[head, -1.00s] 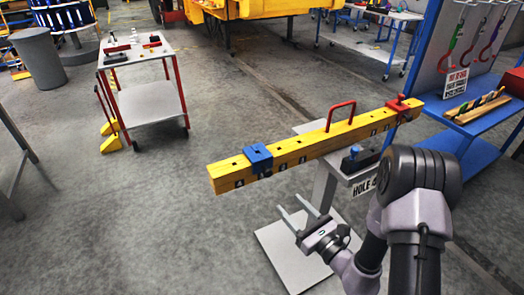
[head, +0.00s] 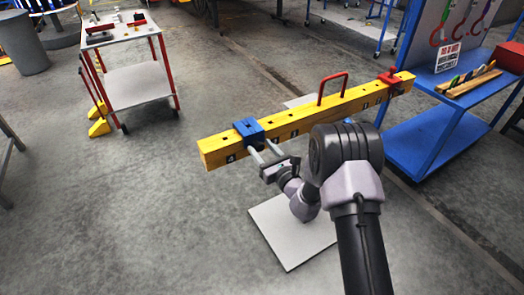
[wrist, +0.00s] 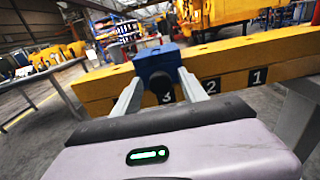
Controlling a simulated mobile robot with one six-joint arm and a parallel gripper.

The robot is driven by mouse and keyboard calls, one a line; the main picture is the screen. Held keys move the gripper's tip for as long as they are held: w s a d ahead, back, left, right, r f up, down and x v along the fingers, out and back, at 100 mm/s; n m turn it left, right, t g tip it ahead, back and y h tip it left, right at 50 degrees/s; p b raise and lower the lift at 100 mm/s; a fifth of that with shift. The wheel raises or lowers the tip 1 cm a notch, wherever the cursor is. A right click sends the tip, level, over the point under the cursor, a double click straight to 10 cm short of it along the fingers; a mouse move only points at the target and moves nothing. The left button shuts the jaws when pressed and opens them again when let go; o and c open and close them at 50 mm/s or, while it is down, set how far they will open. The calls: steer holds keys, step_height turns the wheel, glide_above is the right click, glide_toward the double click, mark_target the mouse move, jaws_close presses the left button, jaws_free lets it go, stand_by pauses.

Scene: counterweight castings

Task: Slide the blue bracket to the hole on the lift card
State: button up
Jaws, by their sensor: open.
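The blue bracket (head: 248,131) straddles the yellow beam (head: 300,123) near its left end. It also shows in the wrist view (wrist: 156,62), with a dark round knob on its near face. My gripper (head: 262,149) is in front of the bracket with its jaws open. In the wrist view, its fingers (wrist: 160,84) reach forward on either side of the knob. Whether they touch the bracket I cannot tell. The digits 3, 2 and 1 show on the beam face, with 3 just right of the knob.
A red handle (head: 333,88) rises from the beam, and a red bracket (head: 390,78) sits near its right end. A blue shelf rack (head: 440,140) stands at right. A white trolley (head: 120,33) stands at back left. Open floor lies left of the beam.

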jaws_close()
stand_by(1.4)
